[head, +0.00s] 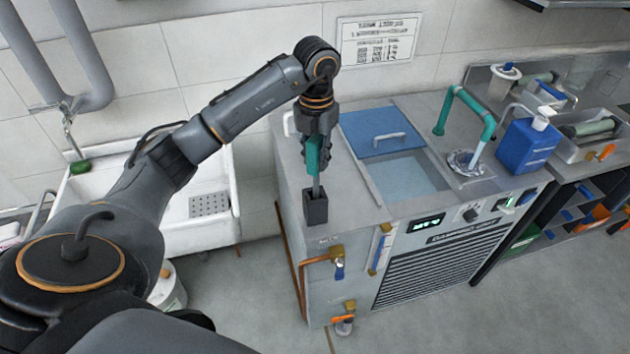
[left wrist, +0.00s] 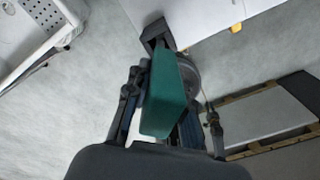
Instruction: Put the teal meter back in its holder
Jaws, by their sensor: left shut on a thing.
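The teal meter (head: 313,154) is held upright in my left gripper (head: 317,162), which is shut on it above the front left corner of the steel bath unit. Its thin grey lower part points down to the mouth of the dark grey holder (head: 316,209). I cannot tell whether the tip is inside the holder or just in front of it. In the left wrist view the teal meter (left wrist: 168,96) sits between the fingers, and a dark holder edge (left wrist: 156,32) shows beyond it. My right gripper is not in view.
The bath unit has a blue lid (head: 372,128) and an open basin (head: 411,177) right of the holder. A teal pipe (head: 466,100) and a blue bottle (head: 527,143) stand farther right. A white sink (head: 205,232) is at the left.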

